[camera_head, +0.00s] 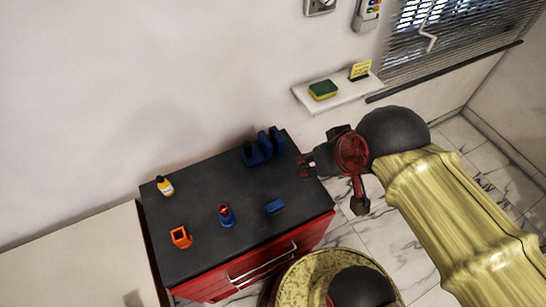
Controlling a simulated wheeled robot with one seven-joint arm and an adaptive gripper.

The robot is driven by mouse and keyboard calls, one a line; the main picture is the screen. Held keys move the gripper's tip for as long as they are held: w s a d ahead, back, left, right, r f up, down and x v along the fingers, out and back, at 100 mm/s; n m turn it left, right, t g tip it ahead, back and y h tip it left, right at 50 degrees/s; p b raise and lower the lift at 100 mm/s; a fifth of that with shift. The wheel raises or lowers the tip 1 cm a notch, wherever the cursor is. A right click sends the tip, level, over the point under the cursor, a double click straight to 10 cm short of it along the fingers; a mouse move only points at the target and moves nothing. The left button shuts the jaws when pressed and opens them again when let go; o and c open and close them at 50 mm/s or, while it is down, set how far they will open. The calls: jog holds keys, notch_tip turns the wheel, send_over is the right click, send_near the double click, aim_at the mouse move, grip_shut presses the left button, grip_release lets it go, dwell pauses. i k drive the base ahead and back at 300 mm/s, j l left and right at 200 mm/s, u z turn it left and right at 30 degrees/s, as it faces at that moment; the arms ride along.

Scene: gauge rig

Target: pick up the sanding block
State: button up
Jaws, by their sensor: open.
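A small blue block (275,207), which looks like the sanding block, lies on the dark top of the red cabinet (205,205), near its front right edge. My gripper (303,166) reaches in from the right, its fingers pointing left by the cabinet's right side. It is open and no object shows between its fingers. It is apart from the blue block, above and to the right of it in the picture. Its exact height over the top cannot be told.
A blue rack (263,147) stands at the cabinet's back, close to my gripper. A yellow bottle (165,186), an orange piece (181,237) and a blue-and-orange item (227,216) stand further left. A wall shelf (345,94) holds a green-and-yellow sponge (323,90).

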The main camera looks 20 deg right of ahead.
aim_at(274, 207)
jog(key=k+l, duration=0.3)
jog(key=l, duration=0.15)
jog(key=k+l, duration=0.25)
jog(key=l, duration=0.2)
jog(key=k+l, duration=0.3)
jog(key=l, duration=0.15)
jog(key=z, duration=0.05)
